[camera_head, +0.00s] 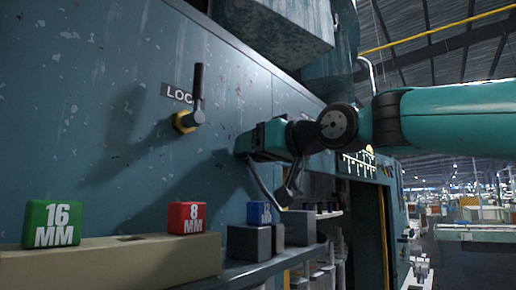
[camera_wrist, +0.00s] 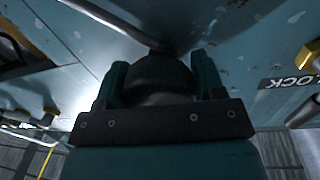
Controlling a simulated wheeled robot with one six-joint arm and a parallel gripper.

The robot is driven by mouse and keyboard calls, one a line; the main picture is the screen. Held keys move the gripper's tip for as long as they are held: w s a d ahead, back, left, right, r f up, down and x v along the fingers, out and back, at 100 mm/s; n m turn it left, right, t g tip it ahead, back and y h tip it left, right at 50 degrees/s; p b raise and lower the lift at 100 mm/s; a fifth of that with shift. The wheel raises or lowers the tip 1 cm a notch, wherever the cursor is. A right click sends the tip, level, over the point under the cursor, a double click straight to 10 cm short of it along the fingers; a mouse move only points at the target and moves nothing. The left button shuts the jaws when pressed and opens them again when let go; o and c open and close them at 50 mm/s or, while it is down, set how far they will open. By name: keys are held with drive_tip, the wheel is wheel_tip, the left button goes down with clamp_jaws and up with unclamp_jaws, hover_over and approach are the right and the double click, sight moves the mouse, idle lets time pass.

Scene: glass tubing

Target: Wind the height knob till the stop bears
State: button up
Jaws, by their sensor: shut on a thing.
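My gripper (camera_head: 246,144) reaches in from the right to the teal machine panel (camera_head: 95,125). In the wrist view its two fingers (camera_wrist: 160,70) stand on either side of a dark, rounded knob (camera_wrist: 158,82) and are shut on it. The knob is hidden behind my gripper in the head view. I cannot make out the stop or whether it bears on anything.
A black upright lock lever (camera_head: 198,88) on a yellow hub stands left of my gripper, beside a partly covered LOCK label (camera_head: 176,93). Below are a beige rail (camera_head: 110,262), a green 16 MM block (camera_head: 52,223), a red 8 MM block (camera_head: 187,217) and a blue block (camera_head: 259,212).

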drive_tip(key=m+p, duration=0.1)
drive_tip(key=m, duration=0.4)
drive_tip(key=shift+g, duration=0.3)
drive_tip(key=shift+m, duration=0.3)
drive_tip(key=o, duration=0.9)
drive_tip(key=shift+s+d, duration=0.1)
drive_tip(key=b+v, duration=0.6)
drive_tip(key=v, duration=1.1)
drive_tip(key=shift+s+r, duration=0.1)
